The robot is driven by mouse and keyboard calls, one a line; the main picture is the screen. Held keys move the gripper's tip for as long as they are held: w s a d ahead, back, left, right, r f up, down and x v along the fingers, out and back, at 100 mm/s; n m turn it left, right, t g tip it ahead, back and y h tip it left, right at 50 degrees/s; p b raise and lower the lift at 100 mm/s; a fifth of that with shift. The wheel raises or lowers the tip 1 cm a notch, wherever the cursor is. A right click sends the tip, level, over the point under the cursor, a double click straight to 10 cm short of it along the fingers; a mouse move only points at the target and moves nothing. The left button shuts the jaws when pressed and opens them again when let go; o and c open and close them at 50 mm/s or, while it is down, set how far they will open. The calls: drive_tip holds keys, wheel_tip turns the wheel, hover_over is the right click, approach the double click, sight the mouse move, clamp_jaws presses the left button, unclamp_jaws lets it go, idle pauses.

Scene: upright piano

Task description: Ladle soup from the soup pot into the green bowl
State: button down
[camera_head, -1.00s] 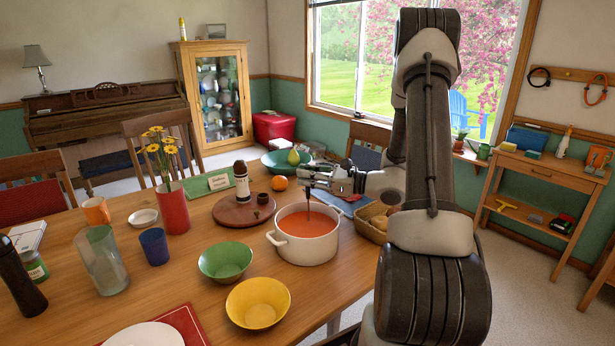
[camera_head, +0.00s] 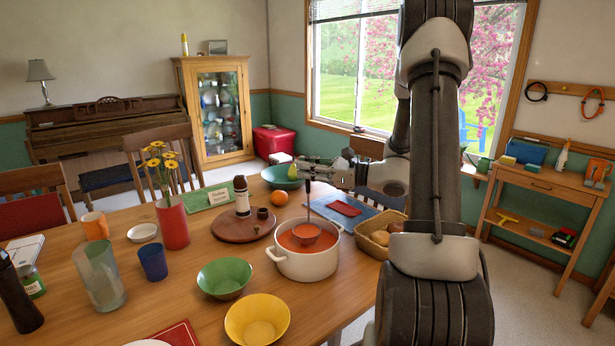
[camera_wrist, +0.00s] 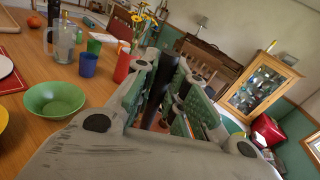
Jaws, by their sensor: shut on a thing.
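The white soup pot (camera_head: 306,264) with orange-red soup stands on the wooden table. My gripper (camera_head: 308,168) is above the pot and shut on the handle of a ladle (camera_head: 307,235), which hangs upright. The ladle's bowl is at the pot's mouth, near the soup surface, and looks filled with soup. In the wrist view the dark ladle handle (camera_wrist: 158,80) stands between my green-padded fingers; its bowl is hidden there. The green bowl (camera_head: 224,278) sits left of the pot and looks empty. It also shows in the wrist view (camera_wrist: 54,99), left of my gripper.
A yellow bowl (camera_head: 257,319) stands in front of the green bowl. A round wooden board (camera_head: 230,231) with a bottle lies behind it. A blue cup (camera_head: 153,262) and red vase (camera_head: 173,222) stand left. A bread basket (camera_head: 368,242) is close right of the pot.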

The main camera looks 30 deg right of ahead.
drive_tip(key=shift+r, duration=3.55)
drive_tip(key=shift+d, duration=0.1)
